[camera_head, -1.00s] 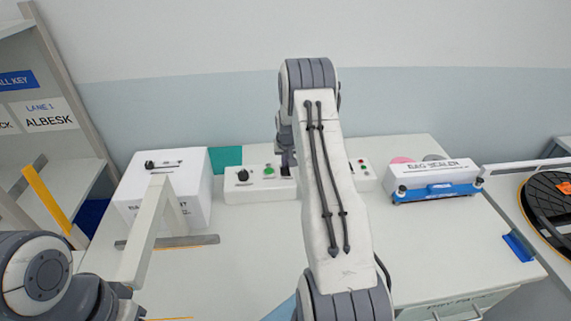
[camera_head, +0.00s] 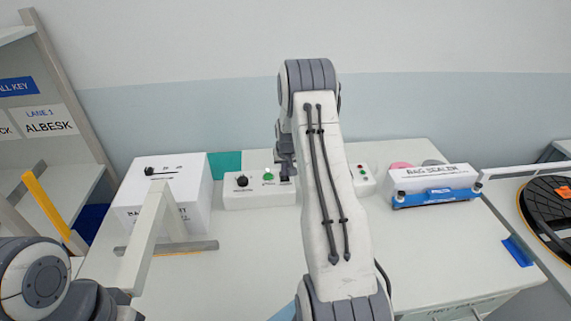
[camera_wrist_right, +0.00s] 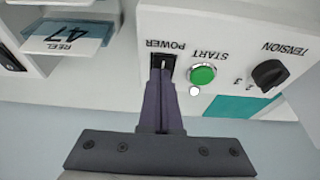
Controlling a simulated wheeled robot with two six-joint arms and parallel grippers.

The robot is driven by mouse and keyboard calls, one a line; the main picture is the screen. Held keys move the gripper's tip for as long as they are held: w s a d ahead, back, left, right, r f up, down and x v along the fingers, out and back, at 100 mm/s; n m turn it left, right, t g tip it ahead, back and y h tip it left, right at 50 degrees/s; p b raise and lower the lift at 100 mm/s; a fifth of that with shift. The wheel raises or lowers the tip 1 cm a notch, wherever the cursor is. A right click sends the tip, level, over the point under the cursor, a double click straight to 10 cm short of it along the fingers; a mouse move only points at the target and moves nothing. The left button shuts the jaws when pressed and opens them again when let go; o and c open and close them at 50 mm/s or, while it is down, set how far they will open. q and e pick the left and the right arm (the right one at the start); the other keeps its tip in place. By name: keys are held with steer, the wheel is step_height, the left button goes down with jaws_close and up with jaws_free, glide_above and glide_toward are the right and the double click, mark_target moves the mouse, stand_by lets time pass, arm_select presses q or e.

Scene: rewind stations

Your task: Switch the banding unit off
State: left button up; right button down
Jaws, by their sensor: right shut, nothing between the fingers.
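A white control box (camera_head: 232,200) stands at the back of the table, with a black knob (camera_head: 242,181), a green button (camera_head: 268,176) and a dark power switch (camera_head: 284,178). The right wrist view shows it upside down, marked TENSION, START and POWER. My right gripper (camera_wrist_right: 162,75) is shut and empty. Its fingertips are at the POWER switch (camera_wrist_right: 163,60) and partly cover it; I cannot tell the switch's position or whether they touch it. In the head view the right gripper (camera_head: 287,170) is partly behind my arm. My left gripper is out of view.
A white box (camera_head: 165,194) with a black lever stands at the left, behind a slanted white post (camera_head: 146,235). A second small panel (camera_head: 362,179) and a bag sealer (camera_head: 436,184) stand at the right.

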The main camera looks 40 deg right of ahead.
step_height(320, 180, up, 4)
steer(key=shift+s+a+f+p, duration=0.1)
steer(key=shift+f+p, duration=0.15)
steer(key=shift+p, duration=0.75)
steer(key=b+v, duration=0.2)
steer(key=v, duration=0.8)
steer(key=shift+b, duration=0.4)
steer(key=shift+s, duration=0.15)
steer(key=b, duration=0.2)
steer(key=w+b, duration=0.1)
steer(key=shift+w+r+b, duration=0.25)
steer(key=shift+r+b, duration=0.05)
steer(key=shift+b, duration=0.1)
